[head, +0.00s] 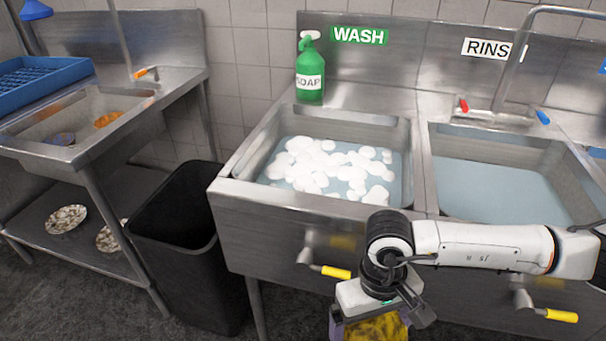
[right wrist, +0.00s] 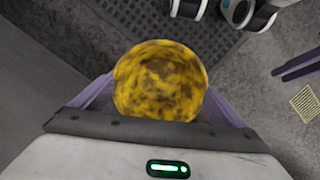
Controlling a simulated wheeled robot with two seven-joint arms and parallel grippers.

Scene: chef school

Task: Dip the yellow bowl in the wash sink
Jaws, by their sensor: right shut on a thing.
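The yellow bowl (head: 378,328) has dark stains on it. It is low in front of the wash sink's front panel, cut by the bottom edge of the head view. My right gripper (head: 372,318) is shut on it; the bowl also shows between the purple fingers in the right wrist view (right wrist: 160,82). The wash sink (head: 229,181) stands above and behind the bowl, under a green WASH sign (head: 359,36). It holds bluish water with white foam (head: 330,165). My left gripper is not in the head view.
The rinse sink (head: 490,180) with clear water is right of the wash sink. A green soap bottle (head: 309,72) stands at the back left. Yellow-handled levers (head: 336,272) stick out from the front panel. A black bin (head: 172,262) stands left.

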